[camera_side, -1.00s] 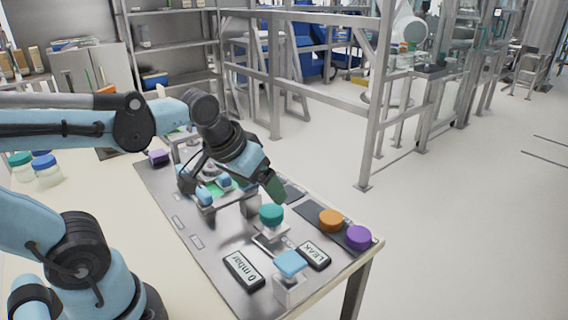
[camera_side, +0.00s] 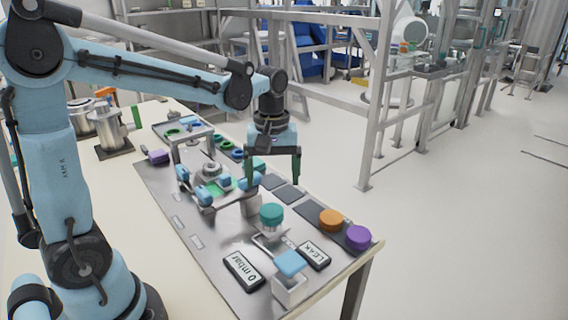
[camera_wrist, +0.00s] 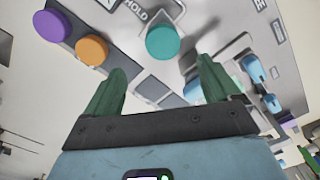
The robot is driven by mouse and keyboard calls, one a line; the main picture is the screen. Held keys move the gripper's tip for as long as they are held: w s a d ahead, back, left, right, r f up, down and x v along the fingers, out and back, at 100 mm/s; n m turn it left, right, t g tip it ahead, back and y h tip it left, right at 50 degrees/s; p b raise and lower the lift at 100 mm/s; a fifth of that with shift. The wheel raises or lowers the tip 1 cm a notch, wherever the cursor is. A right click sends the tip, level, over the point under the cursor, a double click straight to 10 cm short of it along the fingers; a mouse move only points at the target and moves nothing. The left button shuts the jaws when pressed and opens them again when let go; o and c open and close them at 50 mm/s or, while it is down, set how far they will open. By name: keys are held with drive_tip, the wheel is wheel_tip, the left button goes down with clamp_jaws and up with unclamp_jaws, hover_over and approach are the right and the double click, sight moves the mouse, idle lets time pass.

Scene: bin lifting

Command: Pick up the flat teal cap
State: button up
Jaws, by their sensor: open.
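A round teal cap (camera_side: 271,214) sits on a small stand near the middle of the metal plate. It also shows in the wrist view (camera_wrist: 163,41), beyond the fingertips. In the wrist view my gripper (camera_wrist: 162,66) shows both fingers apart and empty.
An orange cap (camera_side: 331,220) and a purple cap (camera_side: 358,237) lie on dark pads at the right edge. A light blue block (camera_side: 290,263) and two displays, 0 mbar (camera_side: 243,270) and LEAK (camera_side: 314,255), stand in front.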

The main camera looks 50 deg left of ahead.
sight(271, 209)
drive_tip(key=shift+s+a+f, duration=0.1)
drive_tip(key=shift+f, duration=2.05)
drive_tip(key=shift+s+f, duration=0.1)
drive_tip(key=shift+f, duration=2)
drive_tip(key=c, duration=1.1)
drive_tip(key=shift+c, duration=0.2)
drive_tip(key=shift+r, duration=0.2)
